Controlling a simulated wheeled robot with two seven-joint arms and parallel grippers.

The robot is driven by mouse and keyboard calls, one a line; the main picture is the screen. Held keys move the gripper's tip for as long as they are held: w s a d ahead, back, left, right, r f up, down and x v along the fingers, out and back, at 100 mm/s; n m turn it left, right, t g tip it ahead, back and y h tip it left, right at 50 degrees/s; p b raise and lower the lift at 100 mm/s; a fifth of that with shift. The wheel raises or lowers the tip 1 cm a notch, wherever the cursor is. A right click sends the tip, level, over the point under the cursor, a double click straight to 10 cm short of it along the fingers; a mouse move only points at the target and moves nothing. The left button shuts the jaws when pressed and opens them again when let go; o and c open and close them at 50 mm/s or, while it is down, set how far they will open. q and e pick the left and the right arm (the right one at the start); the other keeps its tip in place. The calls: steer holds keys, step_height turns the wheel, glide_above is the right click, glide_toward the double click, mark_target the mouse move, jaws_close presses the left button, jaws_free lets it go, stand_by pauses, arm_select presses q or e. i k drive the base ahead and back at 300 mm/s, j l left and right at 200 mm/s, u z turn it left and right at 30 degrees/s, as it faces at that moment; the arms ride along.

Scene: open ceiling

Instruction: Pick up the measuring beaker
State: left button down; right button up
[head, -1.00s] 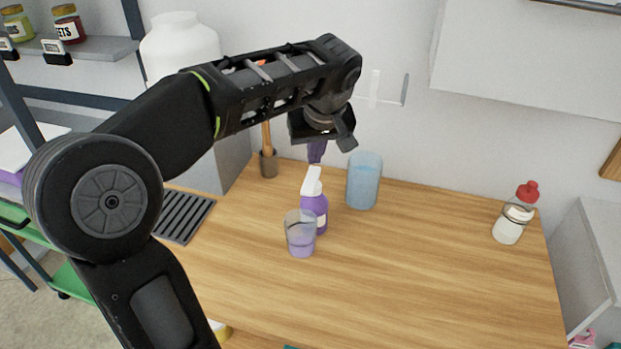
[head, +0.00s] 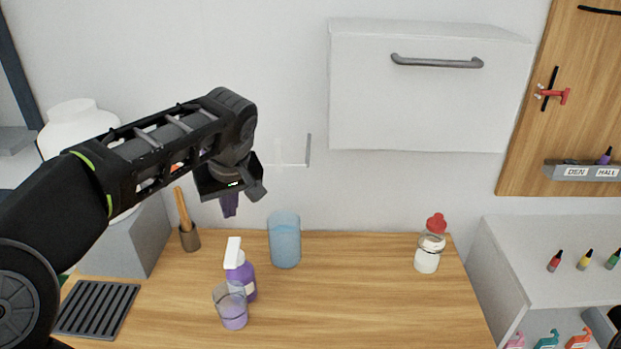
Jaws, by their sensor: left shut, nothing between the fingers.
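A clear beaker-like cup (head: 230,309), purple in its lower part, stands on the wooden counter at the lower left in the head view. It overlaps a purple spray bottle with a white head (head: 241,273). A taller translucent blue vessel (head: 285,242) stands behind and to the right. I cannot tell for certain which is the measuring beaker; no markings are readable. My left gripper (head: 229,203) is shut and points down, above and left of the blue vessel in the picture, apart from it. A dark purple piece shows at its lower end. My right gripper is not visible.
A red-capped container (head: 435,222) with a clear, white-filled part in front stands at the counter's right. A white wall cabinet (head: 425,95) hangs above. The counter's middle right is clear.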

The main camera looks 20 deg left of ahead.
mark_target(229, 298)
steer(key=k, duration=1)
